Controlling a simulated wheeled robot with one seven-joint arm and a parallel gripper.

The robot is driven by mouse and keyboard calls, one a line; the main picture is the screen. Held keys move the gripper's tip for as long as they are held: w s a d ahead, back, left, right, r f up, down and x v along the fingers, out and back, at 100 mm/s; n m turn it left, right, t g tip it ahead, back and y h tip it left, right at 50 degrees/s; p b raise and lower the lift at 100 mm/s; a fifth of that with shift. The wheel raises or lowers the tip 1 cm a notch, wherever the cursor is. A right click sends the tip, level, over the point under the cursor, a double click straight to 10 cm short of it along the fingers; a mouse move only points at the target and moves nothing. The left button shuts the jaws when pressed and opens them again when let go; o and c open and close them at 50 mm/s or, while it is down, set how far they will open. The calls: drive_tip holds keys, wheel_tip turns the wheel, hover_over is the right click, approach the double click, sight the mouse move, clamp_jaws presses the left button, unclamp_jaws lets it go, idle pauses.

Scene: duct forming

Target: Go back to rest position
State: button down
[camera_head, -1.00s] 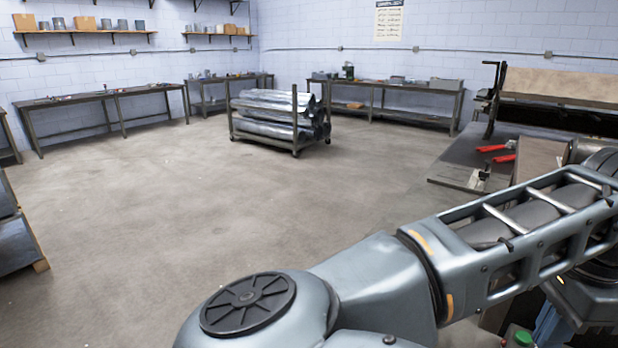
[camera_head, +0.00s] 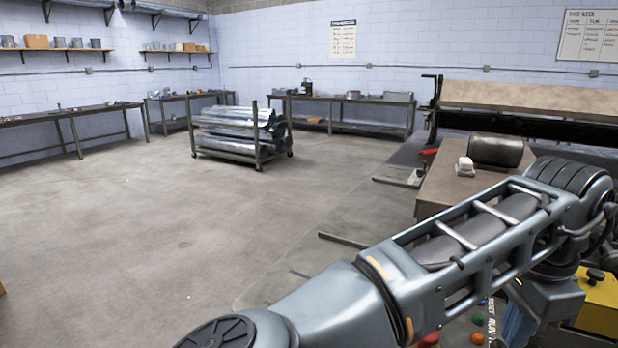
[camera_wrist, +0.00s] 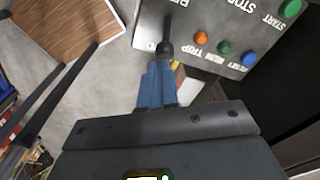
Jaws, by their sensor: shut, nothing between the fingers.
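My gripper (camera_wrist: 158,88) shows in the wrist view with its blue fingers together and nothing between them. Its fingertips are by the lower edge of a grey control panel (camera_wrist: 190,45), near a black knob; I cannot tell whether they touch it.
A wooden-topped table (camera_head: 450,185) bears a dark cylinder (camera_head: 496,151) and a small white object (camera_head: 465,166). A yellow box (camera_head: 600,305) is at the right edge. A cart of metal ducts (camera_head: 240,135) stands mid-room. Benches line the walls; the floor at left is clear.

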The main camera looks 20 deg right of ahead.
drive_tip(key=s+d+r+n+h, duration=0.1)
drive_tip(key=d+r+h, duration=0.25)
drive_tip(key=d, duration=0.45)
drive_tip(key=s+d+r+n+h, duration=0.1)
drive_tip(key=d+r+h, duration=0.1)
drive_tip(key=d+h, duration=0.45)
drive_tip(key=w+d+r+n+t+h, duration=0.2)
drive_tip(key=d+r+n+t+h, duration=0.25)
drive_tip(key=r+n+t, duration=0.2)
drive_tip(key=s+a+f+n+t+y, duration=0.3)
drive_tip(key=a+f+n+t+y, duration=0.2)
drive_tip(key=a+f+n, duration=0.4)
drive_tip(key=s+a+f+n+t+y, duration=0.4)
drive_tip(key=a+f+n+t+y, duration=0.15)
drive_tip(key=a, duration=0.45)
drive_tip(key=s+a+f+m+g+y, duration=0.1)
drive_tip(key=s+a+f+y, duration=0.1)
drive_tip(key=s+a, duration=0.5)
drive_tip(key=s+a+f+m+g+y, duration=0.1)
drive_tip(key=s+a+f+y, duration=0.1)
drive_tip(key=s+a, duration=0.6)
drive_tip(key=s, duration=0.4)
drive_tip(key=shift+s+a+y, duration=0.25)
drive_tip(key=shift+y, duration=0.15)
